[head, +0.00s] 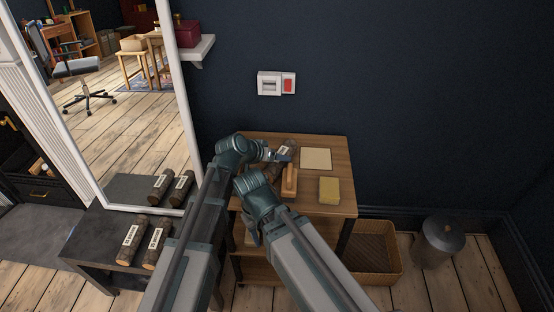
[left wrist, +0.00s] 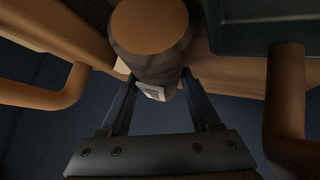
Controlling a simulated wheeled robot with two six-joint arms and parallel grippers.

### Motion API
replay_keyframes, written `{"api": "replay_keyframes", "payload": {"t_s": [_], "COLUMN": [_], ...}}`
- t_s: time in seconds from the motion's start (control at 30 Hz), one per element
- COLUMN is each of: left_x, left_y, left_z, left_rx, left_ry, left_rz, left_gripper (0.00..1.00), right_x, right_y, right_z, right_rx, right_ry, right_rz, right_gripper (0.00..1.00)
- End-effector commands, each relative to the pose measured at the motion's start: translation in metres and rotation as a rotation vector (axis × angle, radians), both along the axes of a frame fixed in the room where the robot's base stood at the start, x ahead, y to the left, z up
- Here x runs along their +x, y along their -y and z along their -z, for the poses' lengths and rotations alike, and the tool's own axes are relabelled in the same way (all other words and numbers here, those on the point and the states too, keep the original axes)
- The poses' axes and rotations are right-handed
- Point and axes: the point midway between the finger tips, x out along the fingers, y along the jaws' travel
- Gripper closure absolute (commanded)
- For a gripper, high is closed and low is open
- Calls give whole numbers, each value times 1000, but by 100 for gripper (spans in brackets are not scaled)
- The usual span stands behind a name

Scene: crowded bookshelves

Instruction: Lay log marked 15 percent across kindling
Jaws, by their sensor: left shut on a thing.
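My left gripper (head: 282,154) is shut on a dark-barked log (head: 289,146) above the back of the wooden table. In the left wrist view the log's pale round end (left wrist: 150,27) and a small white label (left wrist: 151,93) show between the two fingers (left wrist: 165,100). The label's print is too small to read. Two more logs with white labels, a left one (head: 130,243) and a right one (head: 156,243), lie on a dark bench; their marks are unreadable too. I cannot make out kindling.
The wooden table (head: 335,203) holds a tan sheet (head: 316,159), a yellow block (head: 329,190) and a brown wooden piece (head: 289,183). A wicker basket (head: 385,267) and a grey lidded bin (head: 439,243) stand right. A white-framed mirror (head: 186,150) rises behind the dark bench (head: 86,237).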

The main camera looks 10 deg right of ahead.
Motion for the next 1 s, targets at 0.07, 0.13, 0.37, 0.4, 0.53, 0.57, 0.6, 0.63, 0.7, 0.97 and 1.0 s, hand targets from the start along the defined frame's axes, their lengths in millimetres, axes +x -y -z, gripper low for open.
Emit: {"api": "replay_keyframes", "payload": {"t_s": [0.07,0.13,0.37,0.4,0.53,0.57,0.6,0.63,0.7,0.97,1.0], "left_x": [0,0,0,0,0,0,-3,-5,-11,-33,-36], "left_y": [0,0,0,0,0,0,-4,-7,-15,-47,-51], "left_z": [3,3,3,3,-1,-4,-8,-11,-21,-57,-62], "left_rx": [-1,0,0,0,0,0,0,0,0,0,0], "left_ry": [1,0,0,0,0,0,0,0,-1,-1,0], "left_rz": [0,0,0,0,0,0,-1,-1,-2,-2,-1], "left_gripper": [100,31,24,24,24,24,24,24,24,24,24], "right_x": [0,0,0,0,0,0,0,0,0,0,0], "right_y": [0,0,0,0,0,0,0,0,0,0,0], "right_z": [3,3,3,3,-1,-4,-8,-11,-21,-57,-62], "right_rx": [0,0,0,0,0,0,0,0,0,0,0], "right_ry": [0,0,0,0,0,0,0,0,0,0,0], "right_rz": [0,0,0,0,0,0,0,0,0,0,0], "right_gripper": [50,50,50,50,50,50,50,50,50,50,50]}}
